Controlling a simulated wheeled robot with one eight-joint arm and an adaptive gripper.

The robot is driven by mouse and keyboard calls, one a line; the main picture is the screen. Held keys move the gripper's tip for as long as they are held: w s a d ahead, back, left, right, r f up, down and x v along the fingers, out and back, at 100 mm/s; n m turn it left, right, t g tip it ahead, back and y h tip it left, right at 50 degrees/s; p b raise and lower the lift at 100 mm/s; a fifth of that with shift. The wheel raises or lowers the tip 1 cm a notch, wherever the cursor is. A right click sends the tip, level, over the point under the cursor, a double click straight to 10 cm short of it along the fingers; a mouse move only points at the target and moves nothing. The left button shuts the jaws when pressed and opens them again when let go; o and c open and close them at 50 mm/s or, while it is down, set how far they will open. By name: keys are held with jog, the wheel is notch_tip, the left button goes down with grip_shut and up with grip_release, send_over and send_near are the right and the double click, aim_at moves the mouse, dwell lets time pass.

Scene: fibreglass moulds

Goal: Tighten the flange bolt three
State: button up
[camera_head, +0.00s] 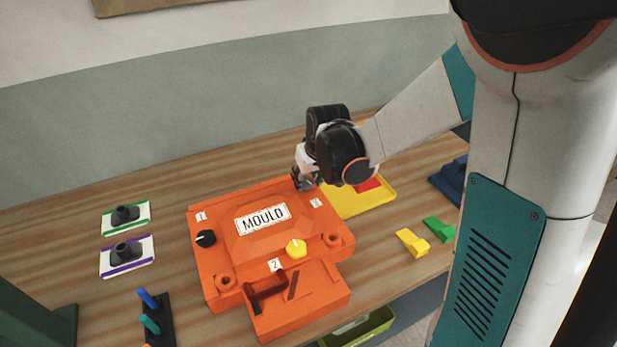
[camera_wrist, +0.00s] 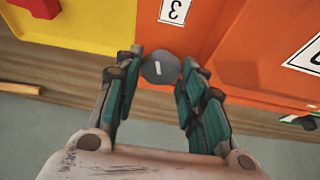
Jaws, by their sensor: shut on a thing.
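The orange mould (camera_head: 225,235) with a MOULD label lies on the wooden bench. Its corner labelled 3 (camera_head: 317,203) is at the back right, and that label also shows in the wrist view (camera_wrist: 175,10). My gripper (camera_head: 303,182) is over that back corner. In the wrist view my gripper (camera_wrist: 160,85) has its fingers closed on both sides of a round grey bolt head (camera_wrist: 161,69) with a light mark, beside the 3 label. The bolt's shank is hidden. A black knob (camera_head: 205,239) sits near label 1 and a yellow knob (camera_head: 296,248) near label 2.
A yellow tray (camera_head: 378,203) with a red piece lies right of the mould. Yellow (camera_head: 411,243) and green (camera_head: 438,229) wedges are farther right. Two cards (camera_head: 127,256) with grey parts and a black peg rack (camera_head: 160,318) are left. The bench behind the mould is clear.

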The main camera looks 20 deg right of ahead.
dwell(0.5)
jog(key=o, duration=1)
jog(key=shift+o, duration=0.2)
jog(key=v, duration=0.8)
